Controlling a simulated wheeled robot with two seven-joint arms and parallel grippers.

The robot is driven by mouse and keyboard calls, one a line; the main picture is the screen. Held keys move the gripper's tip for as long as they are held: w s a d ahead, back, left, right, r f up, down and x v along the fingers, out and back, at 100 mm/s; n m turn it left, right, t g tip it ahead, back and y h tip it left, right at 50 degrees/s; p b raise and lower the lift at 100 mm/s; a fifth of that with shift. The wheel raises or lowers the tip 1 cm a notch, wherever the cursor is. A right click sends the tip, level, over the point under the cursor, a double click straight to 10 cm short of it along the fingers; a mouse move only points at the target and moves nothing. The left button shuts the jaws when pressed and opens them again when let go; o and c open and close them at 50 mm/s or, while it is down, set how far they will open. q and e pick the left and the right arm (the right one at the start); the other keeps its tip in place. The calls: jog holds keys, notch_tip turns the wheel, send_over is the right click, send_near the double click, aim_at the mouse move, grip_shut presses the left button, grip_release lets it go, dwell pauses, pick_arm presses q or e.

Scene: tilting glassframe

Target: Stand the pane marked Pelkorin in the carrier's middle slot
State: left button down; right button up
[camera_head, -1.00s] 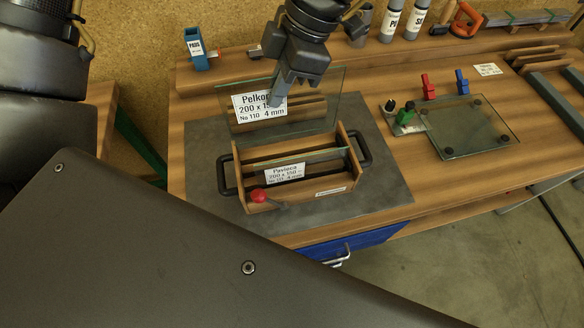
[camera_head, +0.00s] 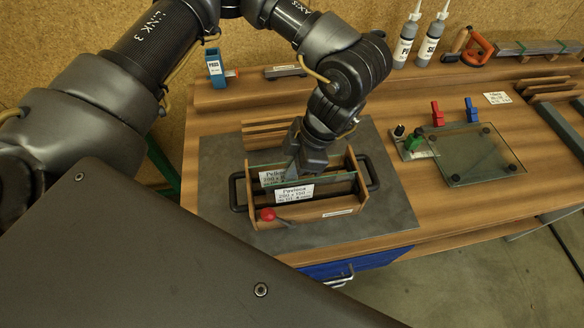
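The Pelkorin pane (camera_head: 271,176) is clear glass with a white label, partly hidden by my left gripper and by the pane in front. It stands roughly upright inside the wooden carrier (camera_head: 336,209), behind the Pasteca pane (camera_head: 318,187). I cannot tell which slot it is in line with, or whether its lower edge touches the bottom. My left gripper (camera_head: 293,172) reaches down from above, with its fingers at the Pelkorin pane's upper edge, seemingly closed on it. My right gripper is not in view.
The carrier has black side handles (camera_head: 371,174) and a red knob (camera_head: 267,214), and stands on a grey mat (camera_head: 386,213). A wooden rack (camera_head: 262,132) is behind it. At right are another glass plate (camera_head: 478,155) and red and blue clamps (camera_head: 437,113). Bottles (camera_head: 432,43) stand at the back.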

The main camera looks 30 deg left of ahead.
pick_arm(q)
jog(key=shift+f, duration=0.9)
jog(key=shift+f, duration=0.1)
jog(key=c, duration=1.6)
grip_release()
jog(key=shift+c, duration=0.2)
